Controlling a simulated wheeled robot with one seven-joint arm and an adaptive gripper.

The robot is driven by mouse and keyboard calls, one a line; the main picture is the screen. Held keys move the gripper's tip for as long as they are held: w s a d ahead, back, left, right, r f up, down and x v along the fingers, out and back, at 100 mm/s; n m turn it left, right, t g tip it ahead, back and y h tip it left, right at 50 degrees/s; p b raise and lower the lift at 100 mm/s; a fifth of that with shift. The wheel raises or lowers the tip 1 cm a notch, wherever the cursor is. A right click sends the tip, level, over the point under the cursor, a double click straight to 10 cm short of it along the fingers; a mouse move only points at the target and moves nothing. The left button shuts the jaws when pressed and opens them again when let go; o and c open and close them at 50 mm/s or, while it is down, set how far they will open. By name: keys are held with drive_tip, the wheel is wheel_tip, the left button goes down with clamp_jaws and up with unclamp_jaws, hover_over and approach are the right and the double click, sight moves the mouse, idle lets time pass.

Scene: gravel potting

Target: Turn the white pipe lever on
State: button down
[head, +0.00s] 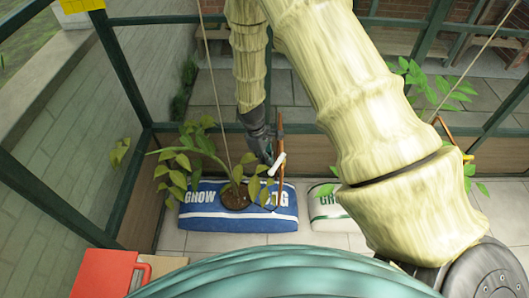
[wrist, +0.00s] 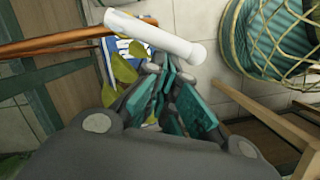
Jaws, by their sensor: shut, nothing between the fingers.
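The white pipe lever (head: 278,164) is a short white cylinder on a copper pipe (head: 281,130) above the blue grow bag. In the wrist view the lever (wrist: 155,37) lies slantwise just beyond the fingertips, with the copper pipe (wrist: 60,45) running off to the left. My gripper (head: 266,157) hangs beside the lever on its left in the head view. In the wrist view my gripper (wrist: 167,72) is shut and empty, its tips close to the lever. I cannot tell whether they touch it.
A blue grow bag (head: 210,222) with a leafy plant (head: 180,165) stands below. A white and green bag (head: 326,222) is to its right. Another copper pipe with a yellow end (head: 467,157) is at the right. A turquoise basket with netting (wrist: 275,40) shows in the wrist view.

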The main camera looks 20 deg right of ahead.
drive_tip(key=shift+s+d+n+t+h+p, duration=0.15)
drive_tip(key=shift+s+n+p, duration=0.25)
drive_tip(key=shift+n, duration=0.45)
drive_tip(key=shift+s+d+n+t+h+p, duration=0.1)
drive_tip(key=shift+s+d+n+t+p, duration=0.1)
drive_tip(key=shift+s+n, duration=0.6)
drive_tip(key=shift+s+d+n+t+h+p, duration=0.15)
drive_tip(key=shift+s+n+p, duration=0.15)
drive_tip(key=shift+n, duration=0.65)
drive_tip(key=shift+s, duration=0.1)
drive_tip(key=shift+a, duration=0.1)
approach(273, 167)
drive_tip(key=w+a, duration=0.2)
drive_tip(key=a, duration=0.1)
drive_tip(key=shift+v, duration=1.2)
drive_tip(key=shift+w+a, duration=0.1)
